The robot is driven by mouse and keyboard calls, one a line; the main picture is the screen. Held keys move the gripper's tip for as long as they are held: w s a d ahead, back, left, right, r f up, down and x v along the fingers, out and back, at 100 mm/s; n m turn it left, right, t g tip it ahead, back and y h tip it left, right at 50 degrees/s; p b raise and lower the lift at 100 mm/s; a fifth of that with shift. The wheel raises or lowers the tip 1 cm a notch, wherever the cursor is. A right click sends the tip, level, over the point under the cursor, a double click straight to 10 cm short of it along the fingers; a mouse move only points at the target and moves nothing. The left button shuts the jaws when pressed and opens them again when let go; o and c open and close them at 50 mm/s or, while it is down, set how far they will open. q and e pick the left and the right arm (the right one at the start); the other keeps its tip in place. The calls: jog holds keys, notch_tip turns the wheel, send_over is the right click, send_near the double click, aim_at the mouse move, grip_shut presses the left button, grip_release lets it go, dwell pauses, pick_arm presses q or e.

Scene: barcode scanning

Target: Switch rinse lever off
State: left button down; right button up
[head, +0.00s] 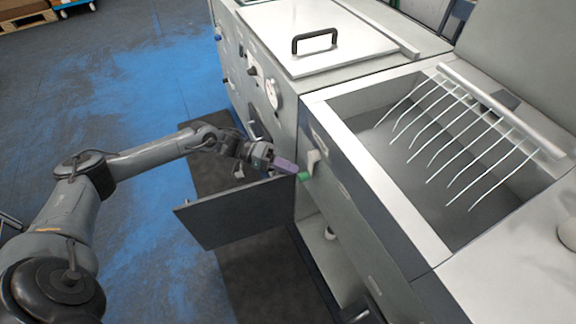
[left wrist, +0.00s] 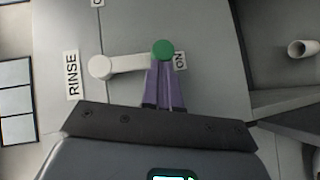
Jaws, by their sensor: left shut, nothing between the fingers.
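The rinse lever (head: 313,158) is on the machine's front panel, white with a green knob (head: 304,176) at its end. In the left wrist view the lever's white arm (left wrist: 128,64) runs from its pivot to the green knob (left wrist: 162,49), beside the ON label (left wrist: 180,61). The RINSE label (left wrist: 72,75) is on the pivot's other side. My left gripper (head: 293,169) has purple fingers that are shut and empty. Their tips (left wrist: 164,64) are right at the knob; I cannot tell whether they touch it. My right gripper is in neither view.
An open cabinet door (head: 238,214) juts out just below my left gripper. A basin (head: 350,112) with a rack of curved wires (head: 458,125) lies right of the lever. A lid with a black handle (head: 314,41) is behind. White and dark knobs (head: 272,93) stick out of the front panel farther back.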

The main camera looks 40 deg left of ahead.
aim_at(300, 180)
pick_arm(q)
jog(key=shift+s+d+n+p, duration=0.1)
jog(key=shift+d+n+p, duration=0.2)
jog(key=shift+p, duration=0.1)
jog(key=p, duration=0.1)
jog(key=d+n+h+p, duration=0.1)
jog(key=h+p, duration=0.1)
jog(key=shift+s+d+f+n+t, duration=0.25)
jog(key=shift+s+d+n+t, duration=0.05)
jog(key=shift+t, duration=0.1)
jog(key=shift+s+d+f+n+h+p, duration=0.2)
jog(key=shift+d+n+h+p, duration=0.35)
jog(key=shift+n+h, duration=0.25)
jog(key=s+d+r+n+t+h+p, duration=0.1)
jog(key=d+r+n+t+p, duration=0.3)
jog(key=n+t, duration=0.5)
jog(key=s+d+n+p, duration=0.1)
jog(key=d+n, duration=0.1)
jog(key=n, duration=0.1)
jog(key=shift+s+d+t+p, duration=0.3)
jog(key=shift+d+t+p, duration=0.05)
jog(key=shift+d+t, duration=0.05)
